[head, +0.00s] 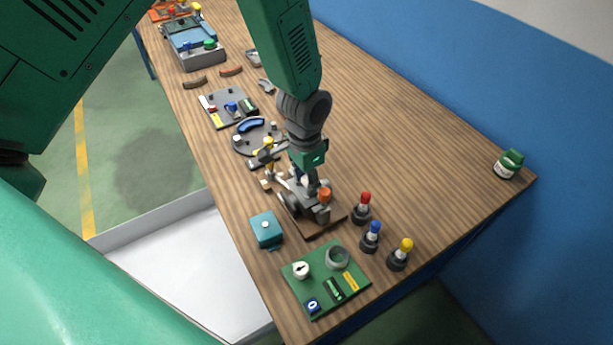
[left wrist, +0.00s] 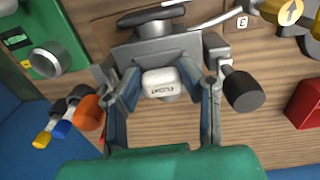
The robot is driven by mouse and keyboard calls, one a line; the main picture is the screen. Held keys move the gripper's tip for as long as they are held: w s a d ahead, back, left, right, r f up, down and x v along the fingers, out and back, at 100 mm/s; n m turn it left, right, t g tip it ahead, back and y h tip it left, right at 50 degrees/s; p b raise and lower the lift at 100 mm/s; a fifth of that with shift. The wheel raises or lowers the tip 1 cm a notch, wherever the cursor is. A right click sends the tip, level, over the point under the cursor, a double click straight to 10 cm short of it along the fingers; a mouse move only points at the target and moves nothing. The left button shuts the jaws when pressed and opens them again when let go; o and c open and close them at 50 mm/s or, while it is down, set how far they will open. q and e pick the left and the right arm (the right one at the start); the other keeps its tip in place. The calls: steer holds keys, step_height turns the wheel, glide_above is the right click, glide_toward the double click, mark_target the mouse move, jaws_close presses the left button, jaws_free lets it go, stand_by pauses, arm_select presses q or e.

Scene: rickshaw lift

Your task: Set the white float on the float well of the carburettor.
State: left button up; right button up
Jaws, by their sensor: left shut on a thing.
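The grey carburettor (head: 318,212) stands on a brown board near the front of the bench. It also shows in the left wrist view (left wrist: 160,48). My left gripper (head: 303,178) is over the carburettor, pointing down. In the left wrist view its two fingers (left wrist: 163,90) are shut on the white float (left wrist: 161,80), which bears the word FLOAT. A grey round part shows just below the float in that view and is mostly hidden. I cannot tell whether the float touches the well. My right gripper is not in view.
An orange knob (left wrist: 88,112) and a black cylinder (left wrist: 243,90) flank the fingers. Red, blue and yellow-topped bottles (head: 371,237) stand to the right. A green board (head: 307,285) and a teal box (head: 266,230) are in front. The bench's right side is mostly clear.

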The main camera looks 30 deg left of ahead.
arm_select(q)
steer(key=shift+s+p, duration=0.1)
steer(key=shift+p, duration=0.35)
stand_by(1.1)
steer(key=shift+f, duration=0.4)
stand_by(1.3)
steer(key=o, duration=0.9)
steer(key=o, duration=0.4)
steer(key=shift+r, duration=0.15)
